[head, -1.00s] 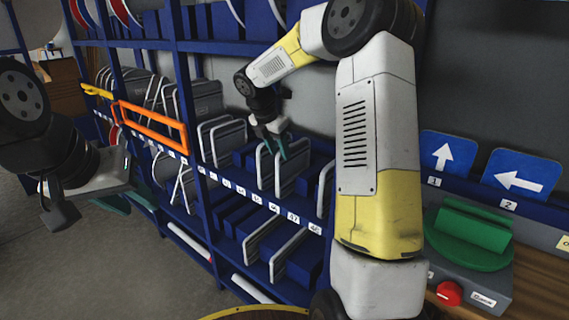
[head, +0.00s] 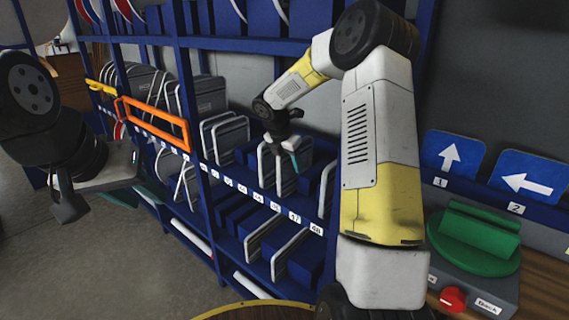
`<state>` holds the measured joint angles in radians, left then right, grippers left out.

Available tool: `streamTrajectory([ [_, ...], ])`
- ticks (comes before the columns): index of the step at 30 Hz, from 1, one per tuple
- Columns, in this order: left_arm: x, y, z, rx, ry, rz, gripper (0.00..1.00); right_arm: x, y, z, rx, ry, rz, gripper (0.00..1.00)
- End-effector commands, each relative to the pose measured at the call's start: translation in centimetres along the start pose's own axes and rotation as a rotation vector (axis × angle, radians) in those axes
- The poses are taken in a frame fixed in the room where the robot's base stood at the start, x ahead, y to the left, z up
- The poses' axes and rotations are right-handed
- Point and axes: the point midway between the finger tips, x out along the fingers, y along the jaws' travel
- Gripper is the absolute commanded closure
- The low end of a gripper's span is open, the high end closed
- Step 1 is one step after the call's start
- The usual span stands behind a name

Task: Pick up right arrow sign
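I cannot make out a right arrow sign by its face. Blue signs with pale rims (head: 325,188) stand edge-on in the numbered slots of the blue rack (head: 201,210), their faces hidden. My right gripper (head: 289,158) points down among the signs of the upper numbered row. I cannot tell whether its fingers are open or touching a sign. My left gripper (head: 108,197) hangs at the left, away from the rack slots, its fingers apart and empty. Two blue signs show their faces at the right: an up arrow (head: 438,166) and a left arrow (head: 512,191).
An orange frame (head: 150,126) sticks out from the rack at the left. A grey box with a green holder (head: 474,237) and a red button (head: 452,299) stands on the wooden worktop at the right. Grey floor (head: 120,265) is free at the lower left.

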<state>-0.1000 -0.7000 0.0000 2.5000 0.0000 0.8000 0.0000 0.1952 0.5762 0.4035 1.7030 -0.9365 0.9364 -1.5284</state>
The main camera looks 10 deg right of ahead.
Motion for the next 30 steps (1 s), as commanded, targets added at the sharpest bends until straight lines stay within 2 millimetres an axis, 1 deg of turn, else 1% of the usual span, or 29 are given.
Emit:
streamTrajectory([
  [5, 0.00, 0.00, 0.00, 0.000, 0.000, 0.000, 0.64, 0.00, 0.01, 0.02, 0.000, -0.001, 0.000, 0.60],
  [9, 0.00, 0.00, 0.00, 0.000, 0.000, 0.000, 0.64, -0.01, 0.01, 0.01, 0.000, -0.001, 0.000, 0.88],
  [11, 0.00, 0.00, 0.00, 0.000, 0.000, 0.000, 0.64, -0.02, 0.01, 0.01, 0.000, -0.001, 0.000, 0.99],
  [30, 0.00, 0.00, 0.00, 0.000, 0.000, 0.000, 0.64, -0.04, 0.00, 0.02, 0.000, -0.001, 0.000, 1.00],
])
